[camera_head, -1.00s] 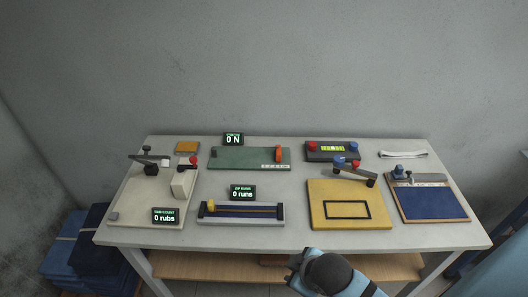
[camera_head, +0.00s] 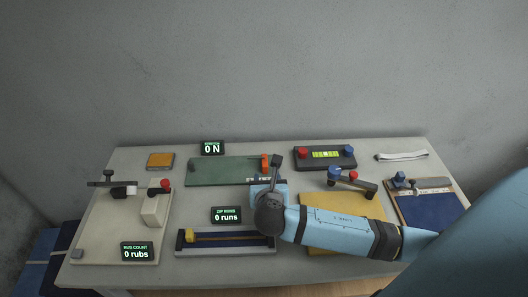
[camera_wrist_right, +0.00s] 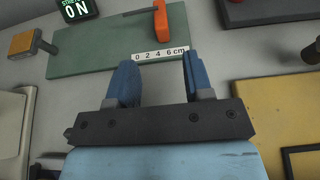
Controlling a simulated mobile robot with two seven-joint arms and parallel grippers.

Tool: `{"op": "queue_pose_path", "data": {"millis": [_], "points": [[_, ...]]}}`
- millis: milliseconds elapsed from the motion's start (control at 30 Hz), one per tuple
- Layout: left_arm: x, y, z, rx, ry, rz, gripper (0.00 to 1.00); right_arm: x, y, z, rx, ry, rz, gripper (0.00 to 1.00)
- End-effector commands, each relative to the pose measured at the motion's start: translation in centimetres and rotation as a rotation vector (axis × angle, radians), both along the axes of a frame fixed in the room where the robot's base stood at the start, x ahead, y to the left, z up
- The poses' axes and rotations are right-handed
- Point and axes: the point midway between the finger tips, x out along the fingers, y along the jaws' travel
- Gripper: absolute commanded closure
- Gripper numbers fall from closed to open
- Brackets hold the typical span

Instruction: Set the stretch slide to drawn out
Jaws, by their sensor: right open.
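The stretch slide is an orange upright block (camera_head: 265,162) at the right end of a green board (camera_head: 215,172). A white scale strip marked 0 2 4 6 cm (camera_wrist_right: 160,54) lies along the board's front edge. The display (camera_head: 212,148) behind the board reads 0 N. My right gripper (camera_head: 272,178) is over the front right end of the board. In the right wrist view my right gripper (camera_wrist_right: 158,68) has its blue fingers apart and nothing between them. The orange block (camera_wrist_right: 161,20) stands ahead of the fingers, between their lines. My left gripper is not in view.
A zip rig with a yellow knob (camera_head: 188,236) lies in front of the green board. A yellow board (camera_head: 322,210) is partly under my right arm. A dark box with red and blue knobs (camera_head: 325,157) stands behind right. A cream rub rig (camera_head: 120,225) is at left.

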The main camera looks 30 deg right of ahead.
Motion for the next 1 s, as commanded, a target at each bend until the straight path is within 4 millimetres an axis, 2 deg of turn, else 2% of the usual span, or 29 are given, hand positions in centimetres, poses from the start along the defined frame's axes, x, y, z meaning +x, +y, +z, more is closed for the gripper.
{"op": "queue_pose_path", "data": {"millis": [167,500,700,1000], "points": [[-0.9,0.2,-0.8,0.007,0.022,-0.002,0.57,1.3,-0.8,-0.6,-0.004,0.001,0.001,0.53],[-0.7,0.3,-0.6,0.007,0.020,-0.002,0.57,6.9,-4.3,-3.4,-0.003,0.002,-0.002,0.53],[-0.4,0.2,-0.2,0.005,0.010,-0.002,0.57,9.5,-5.8,-4.6,-0.002,0.002,-0.001,0.53],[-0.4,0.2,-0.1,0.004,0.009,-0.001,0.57,10.8,-6.6,-5.3,0.000,0.002,0.000,0.53]]}}
